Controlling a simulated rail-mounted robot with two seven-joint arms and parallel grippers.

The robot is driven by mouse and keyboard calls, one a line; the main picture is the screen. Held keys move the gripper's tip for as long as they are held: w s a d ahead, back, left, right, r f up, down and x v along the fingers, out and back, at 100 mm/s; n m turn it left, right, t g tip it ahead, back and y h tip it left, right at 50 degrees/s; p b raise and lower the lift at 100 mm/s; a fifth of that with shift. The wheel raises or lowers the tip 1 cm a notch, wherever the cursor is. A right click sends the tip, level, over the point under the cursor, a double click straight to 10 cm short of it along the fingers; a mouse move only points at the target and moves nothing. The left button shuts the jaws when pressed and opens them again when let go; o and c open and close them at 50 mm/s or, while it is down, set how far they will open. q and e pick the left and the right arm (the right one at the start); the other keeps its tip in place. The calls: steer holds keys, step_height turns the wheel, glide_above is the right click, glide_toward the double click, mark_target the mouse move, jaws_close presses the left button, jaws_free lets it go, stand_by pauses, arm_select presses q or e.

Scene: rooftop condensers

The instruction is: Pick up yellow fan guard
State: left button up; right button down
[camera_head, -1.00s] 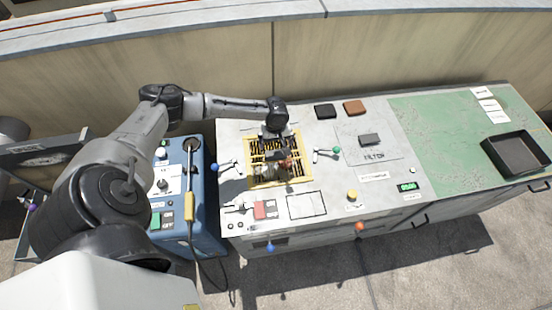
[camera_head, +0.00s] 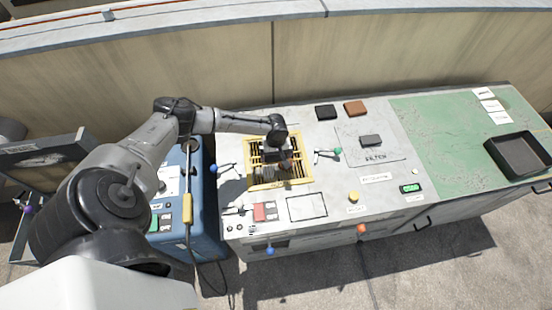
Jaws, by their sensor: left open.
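The yellow fan guard (camera_head: 264,187) is a square barred frame lying flat on the left part of the grey cabinet top (camera_head: 232,196). My left arm reaches in from the left, and my left gripper (camera_head: 284,165) is over the right half of the guard, pointing down. It is open. The gripper and wrist hide some of the guard's bars; whether the fingers touch the guard I cannot tell. My right gripper is not in view.
A blue-handled lever (camera_head: 222,168) and a green-handled lever (camera_head: 328,152) flank the guard. A black block (camera_head: 325,112) and a brown block (camera_head: 355,108) lie behind. A black tray (camera_head: 519,153) sits on the green surface at right. A blue machine (camera_head: 202,220) stands left.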

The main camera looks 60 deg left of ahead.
arm_select(q)
steer(key=shift+c, duration=0.4)
steer(key=c, duration=0.7)
steer(key=shift+r, duration=0.1)
